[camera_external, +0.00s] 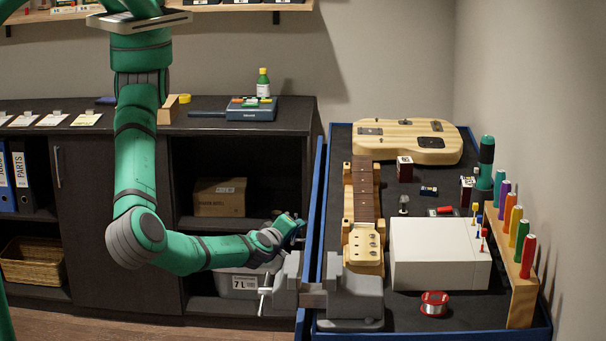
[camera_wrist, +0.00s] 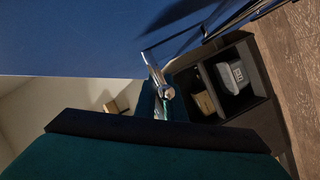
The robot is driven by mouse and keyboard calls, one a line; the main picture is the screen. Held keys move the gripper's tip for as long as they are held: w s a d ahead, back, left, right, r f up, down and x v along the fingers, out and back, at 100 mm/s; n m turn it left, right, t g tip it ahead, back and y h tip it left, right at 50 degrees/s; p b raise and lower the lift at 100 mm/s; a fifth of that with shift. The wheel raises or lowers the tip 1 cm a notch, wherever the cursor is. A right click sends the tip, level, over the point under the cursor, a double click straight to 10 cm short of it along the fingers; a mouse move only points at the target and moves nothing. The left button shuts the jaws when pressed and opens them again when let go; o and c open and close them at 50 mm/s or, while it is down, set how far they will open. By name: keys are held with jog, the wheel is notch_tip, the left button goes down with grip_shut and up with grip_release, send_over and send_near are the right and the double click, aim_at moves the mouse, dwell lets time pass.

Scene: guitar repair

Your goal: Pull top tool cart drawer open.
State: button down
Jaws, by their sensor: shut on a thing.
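The tool cart (camera_external: 440,337) stands at the right with a blue rim. A blue drawer front (camera_external: 314,200) shows as a narrow upright panel along its left side, with a thin gap between it and the cart. My gripper (camera_external: 297,224) is at the outer face of this panel, shut on the drawer handle; the fingertips and the grip are mostly hidden in the external view. In the wrist view the blue front (camera_wrist: 90,40) fills the top, and a shiny metal part (camera_wrist: 168,92) shows near the gripper. How far the drawer is out is hard to tell.
A grey vise (camera_external: 350,298) sticks out over the cart's left edge, just in front of my gripper. A guitar body (camera_external: 408,140), a neck (camera_external: 363,195) and a white box (camera_external: 440,253) lie on top. A dark cabinet (camera_external: 110,180) stands behind my arm.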

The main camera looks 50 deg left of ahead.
jog(key=s+a, duration=1.9)
jog(key=a, duration=0.1)
jog(key=shift+s, duration=0.35)
jog(key=c, duration=1.8)
grip_release()
jog(key=shift+d, duration=0.1)
jog(key=shift+c, duration=0.2)
jog(key=shift+s, duration=0.15)
jog(key=v, duration=0.8)
jog(key=shift+d, duration=0.1)
